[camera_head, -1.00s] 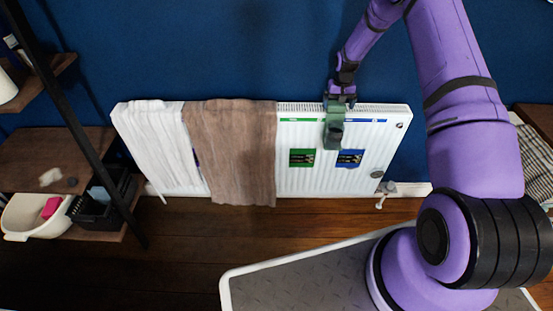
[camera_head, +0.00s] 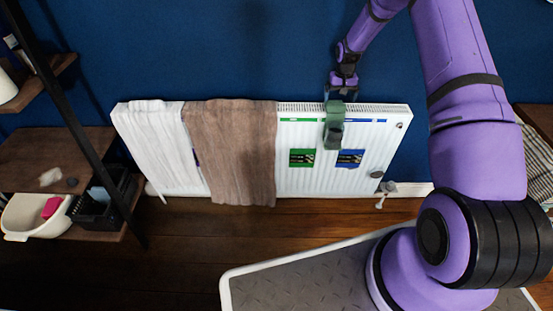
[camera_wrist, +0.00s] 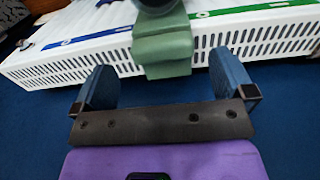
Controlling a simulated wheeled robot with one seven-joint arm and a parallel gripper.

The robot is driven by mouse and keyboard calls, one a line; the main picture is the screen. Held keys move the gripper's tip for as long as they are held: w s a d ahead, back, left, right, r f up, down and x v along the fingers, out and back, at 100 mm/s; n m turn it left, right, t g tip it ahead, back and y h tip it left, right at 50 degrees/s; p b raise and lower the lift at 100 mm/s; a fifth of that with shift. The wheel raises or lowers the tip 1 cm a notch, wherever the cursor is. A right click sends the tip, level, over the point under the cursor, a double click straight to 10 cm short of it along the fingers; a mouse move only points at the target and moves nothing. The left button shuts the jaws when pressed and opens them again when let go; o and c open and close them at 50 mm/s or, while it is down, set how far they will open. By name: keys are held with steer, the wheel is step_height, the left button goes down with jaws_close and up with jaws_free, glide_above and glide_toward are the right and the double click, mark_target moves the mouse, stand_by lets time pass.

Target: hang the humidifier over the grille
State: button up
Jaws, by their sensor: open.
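The green humidifier (camera_head: 334,128) hangs over the top grille (camera_head: 300,107) of the white radiator, with its body against the front face between the green and blue markings. In the wrist view the humidifier's hook (camera_wrist: 163,45) lies across the slotted grille (camera_wrist: 255,40). My gripper (camera_head: 341,88) is just above and behind the hook. In the wrist view its two blue fingers (camera_wrist: 165,80) are spread on either side of the hook, open and empty, and appear clear of it. The lower part of the humidifier is cut off in the wrist view.
A white towel (camera_head: 160,145) and a brown towel (camera_head: 232,150) hang over the radiator's left half. A green card (camera_head: 302,158) and a blue card (camera_head: 350,158) are on its front. The blue wall (camera_head: 230,50) stands close behind the radiator.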

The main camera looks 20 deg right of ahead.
steer(key=shift+r, duration=1.05)
steer(key=s+a+r, duration=0.2)
steer(key=r, duration=0.7)
steer(key=s+a+r+t, duration=0.1)
steer(key=s+a+r, duration=0.15)
steer(key=r, duration=0.65)
steer(key=s+a+r, duration=0.1)
steer(key=s+r, duration=0.1)
steer(key=r, duration=0.7)
steer(key=s+a+r+n+t, duration=0.2)
steer(key=s+a+r, duration=0.3)
steer(key=s+r, duration=0.65)
steer(key=s+a+r+t, duration=0.1)
steer(key=s+a, duration=0.1)
steer(key=s, duration=1.2)
steer(key=s+a+r+n+t, duration=0.1)
steer(key=s+a+r, duration=0.1)
steer(key=s, duration=1.3)
steer(key=shift+a, duration=0.6)
